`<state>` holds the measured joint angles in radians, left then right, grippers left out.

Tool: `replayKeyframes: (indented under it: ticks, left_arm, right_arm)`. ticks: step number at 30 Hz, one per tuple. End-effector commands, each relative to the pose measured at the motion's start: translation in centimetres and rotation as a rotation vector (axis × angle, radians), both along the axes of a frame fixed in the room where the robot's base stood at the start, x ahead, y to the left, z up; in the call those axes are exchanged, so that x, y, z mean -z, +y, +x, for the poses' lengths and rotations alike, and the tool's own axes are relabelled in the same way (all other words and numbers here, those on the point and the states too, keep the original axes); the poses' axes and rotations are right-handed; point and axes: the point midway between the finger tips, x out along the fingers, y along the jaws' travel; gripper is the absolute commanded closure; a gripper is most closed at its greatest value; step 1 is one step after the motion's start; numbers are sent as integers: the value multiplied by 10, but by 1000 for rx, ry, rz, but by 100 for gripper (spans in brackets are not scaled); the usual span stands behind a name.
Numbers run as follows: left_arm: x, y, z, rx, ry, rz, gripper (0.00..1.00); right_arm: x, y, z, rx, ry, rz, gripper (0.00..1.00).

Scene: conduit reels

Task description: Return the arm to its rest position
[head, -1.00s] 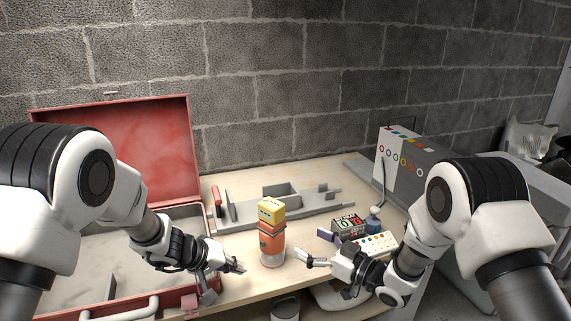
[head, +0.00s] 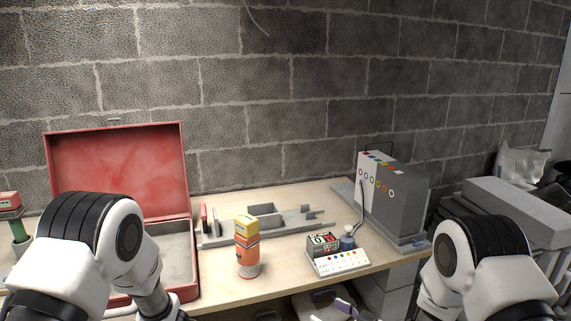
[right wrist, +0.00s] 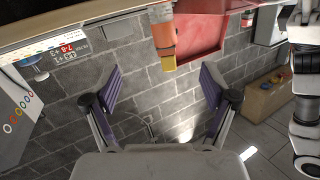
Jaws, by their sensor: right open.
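My right gripper (right wrist: 160,88) is open in the right wrist view, with its two purple-padded fingers spread apart and nothing between them. In the head view a purple and white tip of it (head: 345,304) shows at the bottom edge, in front of the table. My right arm (head: 455,262) is folded at the lower right. My left arm (head: 125,240) is at the lower left and runs off the bottom edge, so its gripper is hidden. An orange and white cylinder (head: 247,260) with a yellow block (head: 246,226) on top stands on the table, clear of both arms.
An open red case (head: 120,165) stands at the left of the table. A grey tray (head: 225,236) lies behind the cylinder. A white panel with coloured buttons (head: 343,262), a counter box (head: 322,241) and a grey machine (head: 400,205) are at the right. The table's front edge is near my arms.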

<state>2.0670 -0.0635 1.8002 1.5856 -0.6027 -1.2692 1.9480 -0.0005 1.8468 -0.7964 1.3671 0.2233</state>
Motion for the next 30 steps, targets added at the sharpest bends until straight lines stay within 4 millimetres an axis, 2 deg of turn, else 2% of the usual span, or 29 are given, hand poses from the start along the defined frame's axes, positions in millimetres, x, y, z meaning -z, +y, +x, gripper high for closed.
replayKeyframes:
  ticks: [5,8,9,11,12,13,14,15,16,18,19,21,22,25,30]
  left_arm:
    - [50,24,-76,80,173,99,100]
    - [81,50,-143,146,316,201,100]
    - [91,63,-175,179,376,256,100]
    - [103,87,-224,235,462,347,100]
    - [108,104,-256,275,510,413,100]
    - [110,118,-280,309,536,465,100]
    - [110,130,-301,340,550,515,100]
    - [110,144,-321,375,547,572,100]
    - [110,152,-332,394,530,605,100]
    - [108,160,-344,409,445,651,100]
    - [106,159,-342,399,392,654,100]
    - [104,149,-329,340,268,631,100]
    - [104,145,-322,301,224,615,100]
    - [105,140,-300,171,158,597,100]
    - [106,140,-299,128,166,597,100]
  right_arm:
    - [45,-16,-29,81,153,-28,15]
    - [82,-31,-60,157,291,-72,15]
    - [99,-40,-76,196,361,-98,15]
    - [126,-54,-108,257,480,-149,15]
    - [144,-66,-134,300,572,-191,15]
    - [157,-75,-157,337,649,-228,15]
    - [168,-84,-181,370,727,-267,15]
    - [180,-97,-214,411,827,-321,15]
    - [186,-106,-238,440,903,-362,15]
    - [193,-125,-294,499,1070,-457,15]
    - [192,-132,-315,518,1134,-497,15]
    - [189,-144,-353,554,1255,-572,15]
    - [188,-147,-363,562,1290,-594,15]
    - [189,-150,-372,555,1327,-626,15]
    - [189,-150,-371,547,1323,-631,15]
